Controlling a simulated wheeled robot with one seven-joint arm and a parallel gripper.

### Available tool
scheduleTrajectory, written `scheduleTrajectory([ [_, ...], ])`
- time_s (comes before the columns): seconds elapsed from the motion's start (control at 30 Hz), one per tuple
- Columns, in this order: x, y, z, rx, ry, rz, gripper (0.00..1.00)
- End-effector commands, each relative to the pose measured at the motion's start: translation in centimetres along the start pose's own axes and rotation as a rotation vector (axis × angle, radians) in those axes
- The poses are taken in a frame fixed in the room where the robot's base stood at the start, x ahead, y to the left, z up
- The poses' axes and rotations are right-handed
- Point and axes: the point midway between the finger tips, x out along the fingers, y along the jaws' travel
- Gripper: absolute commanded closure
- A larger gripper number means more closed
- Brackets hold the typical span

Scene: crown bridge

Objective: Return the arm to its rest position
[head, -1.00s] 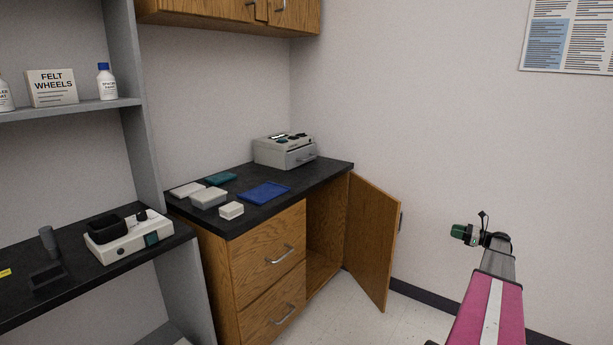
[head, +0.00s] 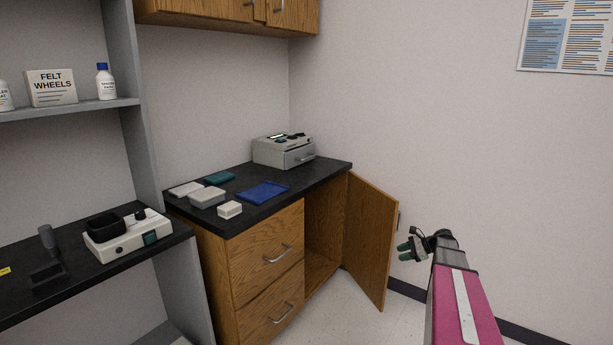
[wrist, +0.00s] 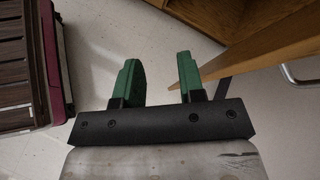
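My gripper (head: 408,250) shows in the head view at the lower right, at the end of my pink and grey arm, just right of the open cabinet door. It has green fingers. In the wrist view my gripper (wrist: 162,80) has its two fingers apart, with only bare floor between them. It holds nothing.
The open wooden cabinet door (head: 372,240) is close beside my gripper; it also shows in the wrist view (wrist: 262,52). The black counter (head: 330,168) bears a grey device (head: 283,152), a blue tray (head: 262,193) and small boxes. The wall (head: 480,150) to the right is bare below a poster.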

Motion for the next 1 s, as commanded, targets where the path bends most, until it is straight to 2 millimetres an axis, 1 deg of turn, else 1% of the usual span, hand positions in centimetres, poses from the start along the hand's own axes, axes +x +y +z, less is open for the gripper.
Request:
scheduleTrajectory([
  [0.03,2.2,2.6,2.3,-0.071,0.045,0.057,0.64],
  [0.1,4.5,5.1,4.0,-0.179,0.111,0.136,0.64],
  [0.17,6.2,7.2,5.5,-0.276,0.162,0.206,0.64],
  [0.2,7.3,8.7,6.5,-0.343,0.194,0.256,0.64],
  [0.27,8.6,10.9,7.8,-0.446,0.24,0.331,0.64],
  [0.3,9.3,12.4,8.7,-0.515,0.267,0.383,0.64],
  [0.37,10.2,14.5,10.0,-0.622,0.306,0.462,0.64],
  [0.4,10.7,15.9,10.9,-0.696,0.329,0.515,0.64],
  [0.5,11.4,19.3,12.9,-0.879,0.38,0.652,0.64],
  [0.6,11.6,22.1,14.7,-1.05,0.417,0.782,0.64],
  [0.7,11.6,24.0,16.0,-1.189,0.44,0.89,0.64],
  [0.8,11.4,25.1,16.8,-1.282,0.451,0.964,0.64],
  [0.9,11.3,25.6,17.1,-1.33,0.458,1.003,0.64],
  [1.0,11.3,25.6,17.1,-1.345,0.46,1.015,0.64],
])
